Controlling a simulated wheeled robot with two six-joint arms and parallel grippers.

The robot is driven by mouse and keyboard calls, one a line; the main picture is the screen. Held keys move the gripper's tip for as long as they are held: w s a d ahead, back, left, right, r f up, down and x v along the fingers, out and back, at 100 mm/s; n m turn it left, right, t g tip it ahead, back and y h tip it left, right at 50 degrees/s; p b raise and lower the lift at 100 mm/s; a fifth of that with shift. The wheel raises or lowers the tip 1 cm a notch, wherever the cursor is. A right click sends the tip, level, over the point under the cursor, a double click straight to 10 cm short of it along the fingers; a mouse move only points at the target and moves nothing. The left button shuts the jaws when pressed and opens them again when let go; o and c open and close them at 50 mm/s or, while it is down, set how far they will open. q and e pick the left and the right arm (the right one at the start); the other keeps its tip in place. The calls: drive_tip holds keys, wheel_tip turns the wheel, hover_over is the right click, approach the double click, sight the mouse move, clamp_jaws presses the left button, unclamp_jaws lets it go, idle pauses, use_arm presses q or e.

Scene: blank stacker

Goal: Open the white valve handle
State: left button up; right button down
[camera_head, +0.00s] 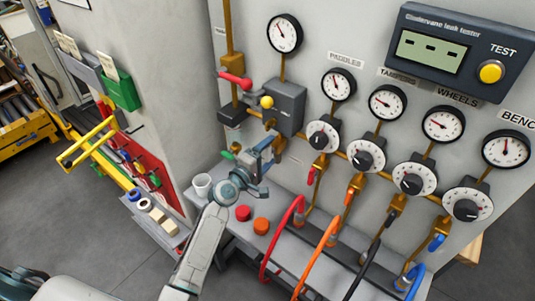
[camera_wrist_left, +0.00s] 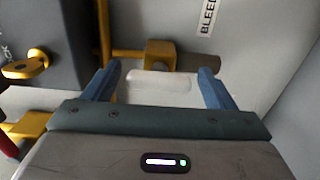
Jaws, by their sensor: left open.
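The white valve handle (camera_wrist_left: 158,83) shows in the left wrist view as a pale flat bar below a brass valve body (camera_wrist_left: 160,54). My left gripper (camera_wrist_left: 160,75) is open, with one blue finger on each side of the handle. The fingers look apart from the handle; the exact depth between them is hard to judge. In the head view my left gripper (camera_head: 268,148) is at the wall pipework, below the grey box, and I cannot make out the white handle there. My right gripper is not in view.
A red-handled valve (camera_head: 235,79), a grey box (camera_head: 287,107) with a yellow knob (camera_head: 267,102), and a green handle (camera_head: 228,155) are close by. Gauges and dials line the wall to the right. A white cup (camera_head: 202,184) and colored hoses (camera_head: 325,245) are at the bench.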

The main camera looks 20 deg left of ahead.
use_arm(q)
drive_tip(key=shift+s+a+f, duration=0.1)
drive_tip(key=shift+s+a, duration=0.05)
drive_tip(key=shift+s, duration=0.15)
drive_tip(key=b+v, duration=0.2)
drive_tip(key=v, duration=0.8)
drive_tip(key=shift+s, duration=0.1)
